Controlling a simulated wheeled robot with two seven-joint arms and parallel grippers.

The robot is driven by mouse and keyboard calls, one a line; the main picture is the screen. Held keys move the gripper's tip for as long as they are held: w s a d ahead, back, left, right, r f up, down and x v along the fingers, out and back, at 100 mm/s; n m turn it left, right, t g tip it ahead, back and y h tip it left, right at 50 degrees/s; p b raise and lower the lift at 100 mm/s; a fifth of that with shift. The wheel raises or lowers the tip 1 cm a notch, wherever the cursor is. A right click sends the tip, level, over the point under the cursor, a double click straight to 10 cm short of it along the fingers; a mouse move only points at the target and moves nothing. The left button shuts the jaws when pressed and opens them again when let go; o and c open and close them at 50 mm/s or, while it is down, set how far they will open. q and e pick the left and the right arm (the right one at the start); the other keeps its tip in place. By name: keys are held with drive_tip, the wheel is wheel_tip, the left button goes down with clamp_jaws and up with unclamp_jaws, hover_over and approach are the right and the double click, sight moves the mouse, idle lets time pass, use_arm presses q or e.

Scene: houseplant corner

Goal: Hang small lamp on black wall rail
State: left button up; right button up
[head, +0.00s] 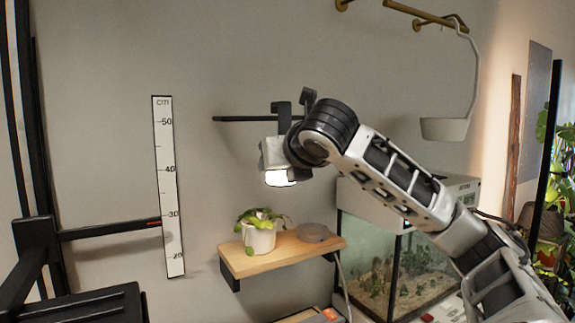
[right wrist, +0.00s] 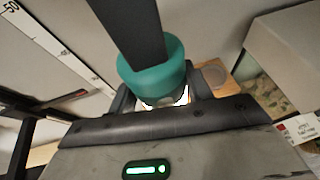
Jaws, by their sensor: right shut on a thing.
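The small lamp has a teal body (right wrist: 152,78) and a broad black hook (right wrist: 138,30), seen in the right wrist view. In the head view its lit white underside (head: 280,179) shows below my right gripper (head: 274,155). My right gripper is shut on the lamp and hides most of its body there. The lamp's black hook (head: 282,108) overlaps the black wall rail (head: 238,119) in the head view. Whether the hook sits over the rail or in front of it I cannot tell. My left gripper is not in view.
A wooden shelf (head: 240,266) below holds a white potted plant (head: 258,238) and a grey round dish (head: 312,232). A glass terrarium (head: 375,270) stands at right. A white ruler (head: 167,190) is at left. A brass rail (head: 412,12) with a hanging white planter (head: 444,129) is above right.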

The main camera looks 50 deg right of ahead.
drive_tip(key=shift+w+d, duration=0.2)
drive_tip(key=shift+w, duration=0.5)
drive_tip(key=shift+w+d, duration=0.2)
drive_tip(key=shift+w, duration=0.5)
drive_tip(key=w+d+f, duration=0.1)
drive_tip(key=w+d, duration=0.1)
drive_tip(key=w, duration=0.4)
drive_tip(key=shift+w+f, duration=0.15)
drive_tip(key=shift+w, duration=0.2)
drive_tip(key=shift+d, duration=0.1)
drive_tip(key=shift+s+p, duration=0.15)
drive_tip(key=shift+p, duration=0.5)
drive_tip(key=shift+f+p, duration=0.15)
drive_tip(key=shift+p, duration=0.25)
idle(0.4)
drive_tip(key=shift+f, duration=0.1)
idle(0.5)
drive_tip(key=o, duration=1.2)
drive_tip(key=shift+c, duration=0.2)
